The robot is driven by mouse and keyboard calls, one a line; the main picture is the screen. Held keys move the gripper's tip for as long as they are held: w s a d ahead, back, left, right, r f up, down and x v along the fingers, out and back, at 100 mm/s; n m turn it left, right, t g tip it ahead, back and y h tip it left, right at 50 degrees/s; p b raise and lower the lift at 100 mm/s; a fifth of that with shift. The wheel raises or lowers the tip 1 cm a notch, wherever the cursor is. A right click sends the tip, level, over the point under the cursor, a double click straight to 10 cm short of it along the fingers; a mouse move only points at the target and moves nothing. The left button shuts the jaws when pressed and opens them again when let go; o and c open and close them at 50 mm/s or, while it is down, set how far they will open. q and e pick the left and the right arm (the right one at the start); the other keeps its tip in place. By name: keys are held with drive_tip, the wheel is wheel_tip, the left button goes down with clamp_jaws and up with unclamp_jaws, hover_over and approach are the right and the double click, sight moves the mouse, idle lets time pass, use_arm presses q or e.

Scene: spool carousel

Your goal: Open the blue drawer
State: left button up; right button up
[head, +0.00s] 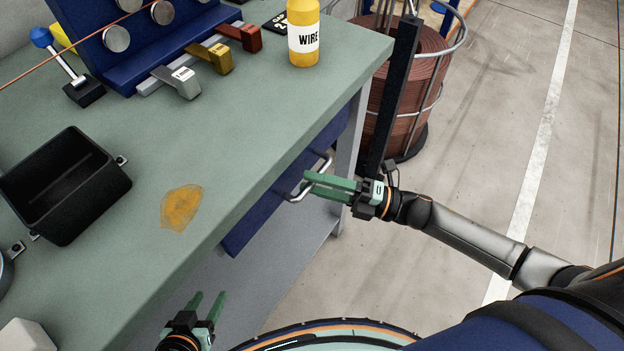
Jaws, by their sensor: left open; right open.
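The drawer looks shut, though the steep view makes this hard to judge. My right gripper (307,185) is open, with its green fingertips right at the handle. I cannot tell whether the handle lies between the fingers. My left gripper (208,304) is open and empty at the bottom, in front of the bench and apart from the drawer.
The worktop (255,130) carries a black bin (62,185), a yellow stain (181,207), a yellow WIRE bottle (303,35), a blue panel with levers (178,82) and a blue-knobbed lever (42,38). A copper wire spool (410,85) stands beyond the bench. The floor at right is clear.

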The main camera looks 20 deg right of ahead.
drive_tip(key=shift+w+a, duration=0.25)
drive_tip(key=shift+a, duration=0.2)
clamp_jaws()
idle(1.2)
